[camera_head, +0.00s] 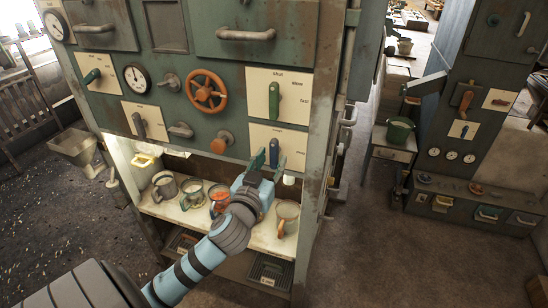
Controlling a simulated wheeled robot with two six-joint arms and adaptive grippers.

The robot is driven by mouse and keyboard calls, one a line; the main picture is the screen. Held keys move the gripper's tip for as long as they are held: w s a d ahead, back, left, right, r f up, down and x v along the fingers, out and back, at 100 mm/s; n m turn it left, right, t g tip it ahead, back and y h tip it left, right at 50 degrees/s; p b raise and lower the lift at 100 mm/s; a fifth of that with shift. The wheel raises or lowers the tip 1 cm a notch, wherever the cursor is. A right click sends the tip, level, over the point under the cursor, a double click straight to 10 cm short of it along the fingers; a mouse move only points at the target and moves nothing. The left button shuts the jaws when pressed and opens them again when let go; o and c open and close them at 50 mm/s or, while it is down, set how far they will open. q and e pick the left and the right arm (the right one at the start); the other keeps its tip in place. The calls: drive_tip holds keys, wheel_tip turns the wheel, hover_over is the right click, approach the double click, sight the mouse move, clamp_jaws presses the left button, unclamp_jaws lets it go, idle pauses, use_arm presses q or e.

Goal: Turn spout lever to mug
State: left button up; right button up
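A blue lever (274,150) stands roughly upright on a cream label plate (295,141) at the lower right of the green machine front. The small words on the plate are too small to read surely. My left gripper (269,158) is right at this lever, with its teal fingers spread on either side of it. Whether a finger touches the lever I cannot tell. The gripper body hides the lower part of the plate. Several mugs stand on the lit shelf below, among them an orange one (219,198) and a pale one (287,217). My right gripper is not in view.
Above the blue lever is a green lever (274,100) on another plate. An orange handwheel (206,91) and an orange knob (222,142) are to the left. A metal post (331,120) borders the machine on the right. Open floor lies beyond it.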

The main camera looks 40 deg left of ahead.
use_arm(q)
drive_tip(key=shift+x, duration=1.15)
clamp_jaws()
